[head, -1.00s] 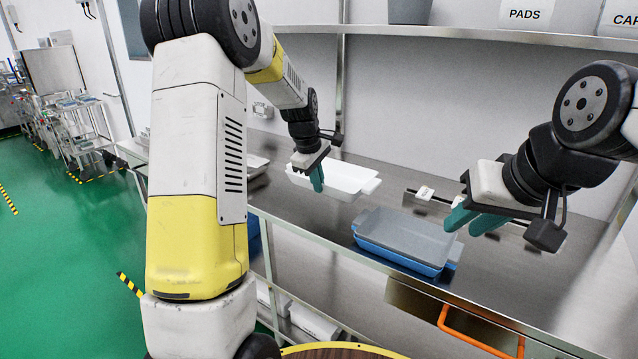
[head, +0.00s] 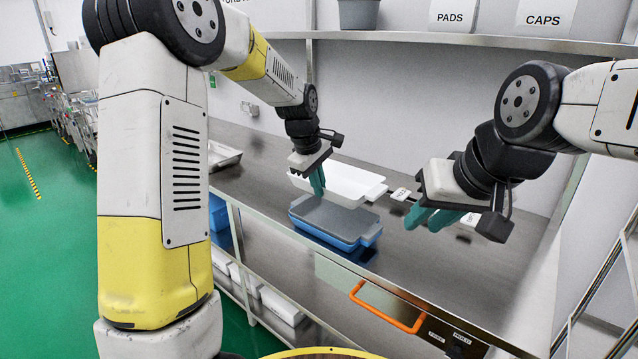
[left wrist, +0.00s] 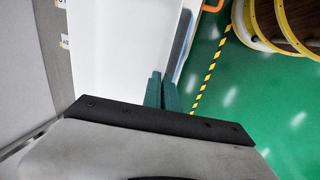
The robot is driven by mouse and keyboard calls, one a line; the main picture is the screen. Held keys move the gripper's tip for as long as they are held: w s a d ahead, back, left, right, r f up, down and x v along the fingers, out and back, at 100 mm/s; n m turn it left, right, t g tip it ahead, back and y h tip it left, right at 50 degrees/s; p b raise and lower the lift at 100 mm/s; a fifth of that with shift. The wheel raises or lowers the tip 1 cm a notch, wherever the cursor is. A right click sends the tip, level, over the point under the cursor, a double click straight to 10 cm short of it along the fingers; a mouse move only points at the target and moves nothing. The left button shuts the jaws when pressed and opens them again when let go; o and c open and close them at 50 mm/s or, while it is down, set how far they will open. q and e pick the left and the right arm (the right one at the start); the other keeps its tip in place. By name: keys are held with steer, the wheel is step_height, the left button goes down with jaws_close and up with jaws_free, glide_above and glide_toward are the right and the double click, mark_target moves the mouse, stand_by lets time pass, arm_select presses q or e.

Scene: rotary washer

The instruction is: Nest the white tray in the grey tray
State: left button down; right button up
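The white tray (head: 352,186) hangs level from my left gripper (head: 317,186), whose fingers are closed on its left wall. In the left wrist view the white tray (left wrist: 112,50) fills the upper middle, with the teal fingers (left wrist: 162,90) at its wall. The grey tray (head: 335,216) sits nested in a blue tray (head: 325,238) on the steel counter. The white tray is behind and above it in the head view, partly overlapping its far edge. My right gripper (head: 430,217) is empty, fingers apart, to the right of both trays.
The steel counter (head: 490,265) is clear on the right. A small metal tray (head: 224,155) lies at the far left. A shelf with PADS (head: 450,15) and CAPS (head: 545,18) bins runs above. An orange handle (head: 385,308) is at the front edge.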

arm_select(q)
steer(key=shift+f, duration=5.05)
steer(key=c, duration=1.6)
jaws_free()
steer(key=shift+f, duration=0.1)
steer(key=shift+s, duration=0.1)
steer(key=v, duration=0.8)
steer(key=shift+d, duration=0.1)
steer(key=s+a+r+m+t, duration=0.2)
steer(key=s+a+r+m, duration=0.3)
steer(key=s+r, duration=0.6)
steer(key=s+a+m, duration=0.1)
steer(key=s+m, duration=0.1)
steer(key=s, duration=0.3)
steer(key=s+a+r+m+t, duration=0.1)
steer(key=s+m, duration=0.1)
steer(key=s, duration=0.3)
steer(key=s+a+r+m, duration=0.1)
steer(key=s+m, duration=0.1)
steer(key=s, duration=0.4)
steer(key=shift+a+r, duration=0.1)
steer(key=shift+a, duration=0.3)
